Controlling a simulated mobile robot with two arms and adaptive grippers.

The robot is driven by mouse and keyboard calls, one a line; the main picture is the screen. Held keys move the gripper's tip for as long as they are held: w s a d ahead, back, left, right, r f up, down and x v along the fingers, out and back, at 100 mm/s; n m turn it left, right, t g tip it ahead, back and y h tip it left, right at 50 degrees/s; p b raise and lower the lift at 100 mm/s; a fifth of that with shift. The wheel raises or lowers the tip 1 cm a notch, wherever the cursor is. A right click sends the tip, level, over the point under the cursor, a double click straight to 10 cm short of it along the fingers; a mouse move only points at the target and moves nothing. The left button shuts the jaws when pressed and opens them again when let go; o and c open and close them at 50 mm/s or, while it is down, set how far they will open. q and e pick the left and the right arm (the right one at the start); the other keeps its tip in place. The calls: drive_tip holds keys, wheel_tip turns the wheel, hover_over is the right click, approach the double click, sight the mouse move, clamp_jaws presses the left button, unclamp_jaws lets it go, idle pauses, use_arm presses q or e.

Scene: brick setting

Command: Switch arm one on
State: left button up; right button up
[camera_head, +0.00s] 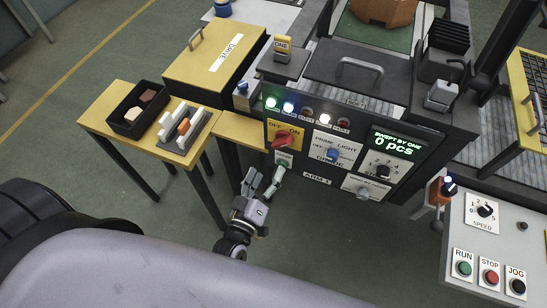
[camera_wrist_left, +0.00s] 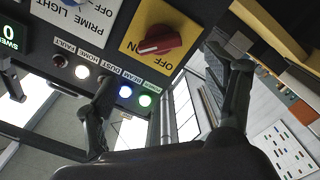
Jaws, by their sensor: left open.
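The front panel of the arm one machine carries a label ARM 1 (camera_head: 317,179). A red rotary switch (camera_head: 284,138) sits on a yellow plate at the panel's upper left. The same red switch (camera_wrist_left: 160,41) shows near the top middle of the left wrist view; I cannot tell clearly which mark it points to. My left gripper (camera_head: 263,181) is open and empty, below the red switch in the head view. In the left wrist view, its fingers (camera_wrist_left: 163,75) stand apart on either side of the switch, not touching it. My right gripper is not in view.
Beside the switch are a blue PRIME LIGHT knob (camera_head: 333,154) and another knob (camera_head: 383,171) under a display (camera_head: 395,143) reading 0 pcs. Green, blue and white lamps are lit above. A yellow side table (camera_head: 100,113) stands left. A RUN/STOP/JOG panel (camera_head: 492,245) is at right.

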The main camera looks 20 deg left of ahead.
use_arm(q)
drive_tip(key=shift+s, duration=1.35)
drive_tip(key=s+f+m+g+h+b, duration=0.1)
drive_tip(key=s+f+m+g+b, duration=0.2)
drive_tip(key=f, duration=1)
drive_tip(key=s+f+m+g+h, duration=0.1)
drive_tip(key=s+f+m+g, duration=0.3)
drive_tip(key=f, duration=1)
drive_tip(key=s+a+f+m+g+y+b, duration=0.1)
drive_tip(key=s+a+f+g, duration=0.3)
drive_tip(key=s+f, duration=0.5)
drive_tip(key=s+a+f+m+g+y+b, duration=0.1)
drive_tip(key=s+a+f+g, duration=0.3)
drive_tip(key=s+f, duration=0.5)
drive_tip(key=s+m+g+b, duration=0.1)
drive_tip(key=s+g, duration=0.1)
drive_tip(key=s, duration=0.3)
drive_tip(key=shift+f+m+y, duration=0.3)
drive_tip(key=shift+f+m, duration=0.05)
drive_tip(key=shift+m, duration=0.05)
drive_tip(key=shift+s+a, duration=0.1)
